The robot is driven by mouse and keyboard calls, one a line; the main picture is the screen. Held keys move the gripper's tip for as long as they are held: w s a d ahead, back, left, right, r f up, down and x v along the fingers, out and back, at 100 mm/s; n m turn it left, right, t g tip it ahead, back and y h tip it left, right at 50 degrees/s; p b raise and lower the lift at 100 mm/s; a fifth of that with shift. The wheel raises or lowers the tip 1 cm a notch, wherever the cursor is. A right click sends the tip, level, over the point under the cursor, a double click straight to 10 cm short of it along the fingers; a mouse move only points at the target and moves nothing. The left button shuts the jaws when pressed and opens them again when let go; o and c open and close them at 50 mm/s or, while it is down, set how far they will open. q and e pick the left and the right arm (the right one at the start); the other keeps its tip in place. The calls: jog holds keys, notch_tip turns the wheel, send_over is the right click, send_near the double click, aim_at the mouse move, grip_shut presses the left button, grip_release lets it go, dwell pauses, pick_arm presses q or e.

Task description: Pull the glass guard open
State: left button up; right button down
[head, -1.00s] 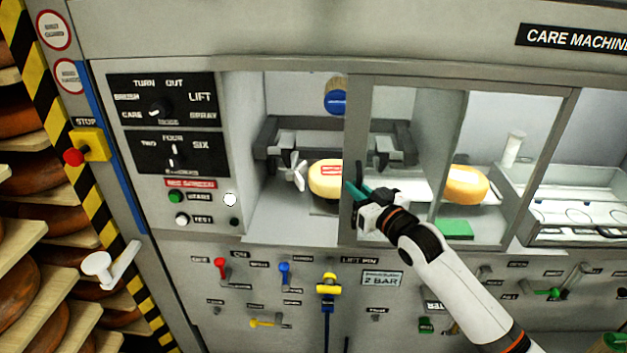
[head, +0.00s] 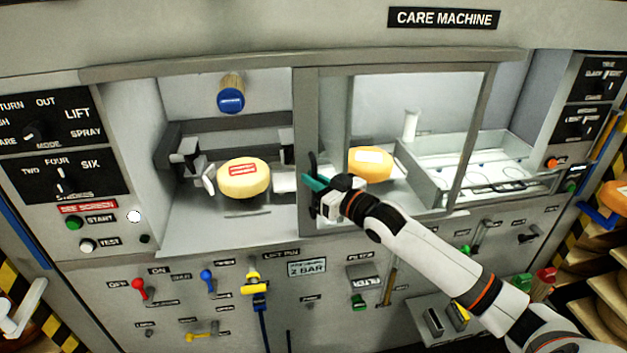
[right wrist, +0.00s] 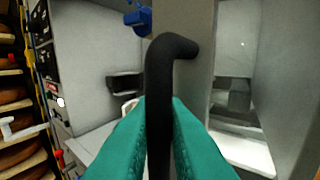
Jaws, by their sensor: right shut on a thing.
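The glass guard (head: 420,110) is a grey-framed clear panel on the front of the care machine. It stands across the middle and right of the bay, with the left part of the bay uncovered. Its black bar handle (right wrist: 172,60) is on the left post (head: 308,110). My right gripper (head: 316,184) is shut on this handle, with teal fingers on both sides of it in the right wrist view. My left gripper is not in view.
A pale cheese wheel (head: 243,179) with a red label sits in the uncovered part. An orange-yellow cheese (head: 369,162) is behind the guard. A tray (head: 480,165) stands at the right. Several levers and knobs are below the bay.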

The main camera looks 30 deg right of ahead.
jog(key=c, duration=1.5)
grip_release()
jog(key=b+v, duration=0.2)
jog(key=v, duration=0.5)
jog(key=shift+s+b, duration=0.25)
jog(key=shift+b, duration=0.05)
jog(key=shift+d, duration=0.15)
